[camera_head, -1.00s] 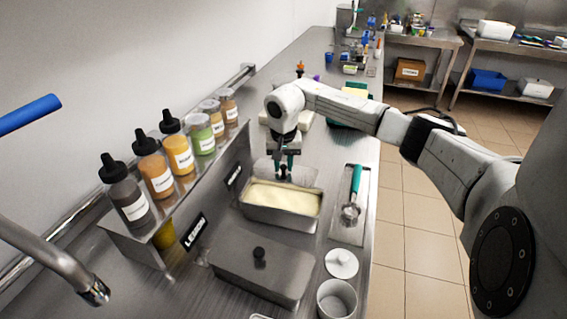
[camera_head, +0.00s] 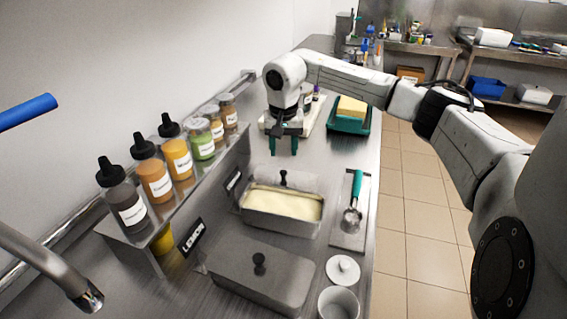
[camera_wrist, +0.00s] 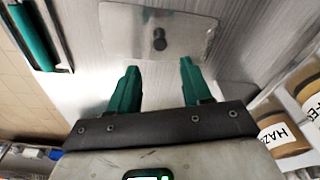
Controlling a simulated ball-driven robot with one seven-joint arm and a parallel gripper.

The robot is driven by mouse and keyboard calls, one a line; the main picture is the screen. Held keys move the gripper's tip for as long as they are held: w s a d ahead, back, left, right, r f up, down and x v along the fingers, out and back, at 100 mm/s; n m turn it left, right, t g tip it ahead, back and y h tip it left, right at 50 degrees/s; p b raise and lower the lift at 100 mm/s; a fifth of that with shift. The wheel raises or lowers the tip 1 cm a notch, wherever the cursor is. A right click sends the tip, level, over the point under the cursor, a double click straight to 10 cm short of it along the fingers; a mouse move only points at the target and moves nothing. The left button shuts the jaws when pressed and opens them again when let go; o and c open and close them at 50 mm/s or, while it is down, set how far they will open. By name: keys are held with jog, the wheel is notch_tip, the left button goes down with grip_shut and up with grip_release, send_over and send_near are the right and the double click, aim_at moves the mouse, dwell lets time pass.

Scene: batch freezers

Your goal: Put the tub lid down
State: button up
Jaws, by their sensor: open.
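The tub lid, a flat metal plate (camera_head: 304,182) with a black knob (camera_head: 283,178), lies just behind the open tub (camera_head: 262,218) of pale ice cream. I cannot tell whether it touches the tub's rim. In the wrist view the lid (camera_wrist: 190,40) lies beyond my fingertips, with its knob (camera_wrist: 159,38) in line with the gap between them. My gripper (camera_head: 284,150) is open and empty, above and behind the lid. Its green fingers (camera_wrist: 160,70) are apart, with nothing between them.
A closed tub (camera_head: 255,272) stands in front, with a white canister (camera_head: 338,302) and its lid (camera_head: 343,269) beside it. A green-handled scoop (camera_head: 354,200) lies on a tray at right. Several bottles (camera_head: 124,200) line the left shelf. A green tray with a sponge (camera_head: 351,108) stands behind.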

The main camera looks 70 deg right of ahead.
jog(key=shift+s+a+r, duration=0.1)
jog(key=shift+a+r, duration=0.1)
jog(key=shift+r, duration=1.7)
